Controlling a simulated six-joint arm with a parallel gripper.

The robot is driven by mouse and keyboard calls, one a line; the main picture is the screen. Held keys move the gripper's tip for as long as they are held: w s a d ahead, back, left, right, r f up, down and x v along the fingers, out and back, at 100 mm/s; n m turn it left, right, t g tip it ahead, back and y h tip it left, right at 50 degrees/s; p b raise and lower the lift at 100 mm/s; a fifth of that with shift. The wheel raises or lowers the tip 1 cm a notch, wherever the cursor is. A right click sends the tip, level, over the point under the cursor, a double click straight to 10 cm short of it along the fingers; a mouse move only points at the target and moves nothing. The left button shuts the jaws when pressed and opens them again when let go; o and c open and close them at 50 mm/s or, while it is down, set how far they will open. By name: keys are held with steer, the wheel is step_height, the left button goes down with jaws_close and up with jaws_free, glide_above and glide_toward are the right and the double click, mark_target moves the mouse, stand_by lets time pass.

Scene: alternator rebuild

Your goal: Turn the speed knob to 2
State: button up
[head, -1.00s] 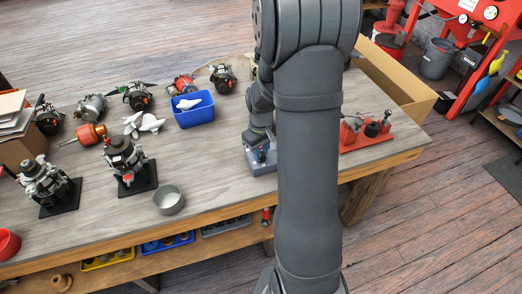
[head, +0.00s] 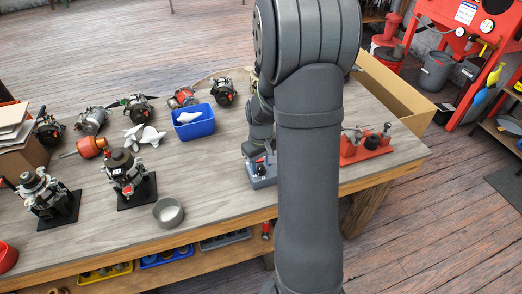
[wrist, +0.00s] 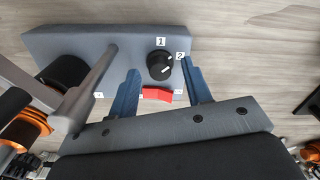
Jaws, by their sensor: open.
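The speed knob (wrist: 160,65) is a round black dial with a pale pointer mark, on a grey control box (wrist: 60,42). Labels 1 (wrist: 160,42) and 2 (wrist: 180,56) stand above it and to its upper right. The pointer's exact setting is too small to read surely. My gripper (wrist: 160,68) is open, its blue fingers on either side of the knob, with gaps visible. A red switch (wrist: 157,94) sits just below the knob, between the fingers. In the head view the control box (head: 264,181) stands near the bench's front edge, partly hidden by my arm.
A grey round cup (head: 168,214), a blue bin (head: 193,126) and alternator assemblies on black stands lie to the left on the bench. A red fixture (head: 366,148) is to the right.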

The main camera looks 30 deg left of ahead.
step_height(320, 180, up, 17)
stand_by(0.4)
steer(key=m, duration=1.5)
glide_toward(261, 167)
step_height(261, 167, down, 9)
steer(key=shift+r, duration=0.2)
steer(key=shift+w, duration=0.1)
